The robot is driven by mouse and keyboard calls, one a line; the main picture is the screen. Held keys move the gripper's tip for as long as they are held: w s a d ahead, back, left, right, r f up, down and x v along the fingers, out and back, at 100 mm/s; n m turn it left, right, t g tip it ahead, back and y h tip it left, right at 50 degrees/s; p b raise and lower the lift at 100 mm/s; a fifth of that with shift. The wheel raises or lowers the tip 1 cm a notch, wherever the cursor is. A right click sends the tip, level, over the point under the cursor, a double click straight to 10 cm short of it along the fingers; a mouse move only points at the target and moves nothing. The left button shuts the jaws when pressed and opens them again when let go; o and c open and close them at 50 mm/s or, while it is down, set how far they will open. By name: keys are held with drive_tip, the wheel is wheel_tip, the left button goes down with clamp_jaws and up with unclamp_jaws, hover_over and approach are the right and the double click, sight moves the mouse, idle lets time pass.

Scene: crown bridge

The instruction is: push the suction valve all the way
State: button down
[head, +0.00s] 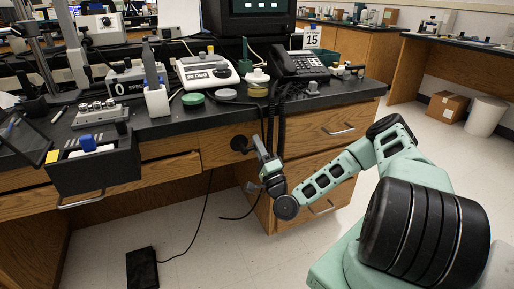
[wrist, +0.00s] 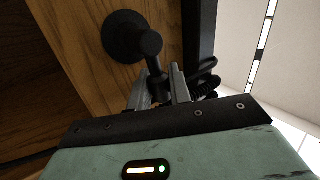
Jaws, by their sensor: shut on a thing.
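The suction valve (head: 238,143) is a black round fitting on the wooden front of the bench, just below the black worktop. In the wrist view the valve (wrist: 124,36) shows a round flange on the wood and a short stem with a rounded knob. A narrow black part hangs from the knob. My gripper (head: 259,148) is at the valve, just right of the flange. In the wrist view my gripper (wrist: 160,88) has its two metal fingers on either side of that narrow part, shut on it. The exact contact at the fingertips is dark.
A black coiled cord (head: 281,120) hangs from the telephone (head: 298,65) close to my gripper. The floor is otherwise mostly clear.

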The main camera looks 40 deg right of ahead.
drive_tip(key=shift+f+m+h, duration=0.25)
drive_tip(key=shift+m+h, duration=0.45)
drive_tip(key=shift+m, duration=0.1)
drive_tip(key=c, duration=1.3)
unclamp_jaws()
drive_tip(key=v, duration=1.7)
drive_tip(key=shift+s+p, duration=0.25)
drive_tip(key=shift+p, duration=0.15)
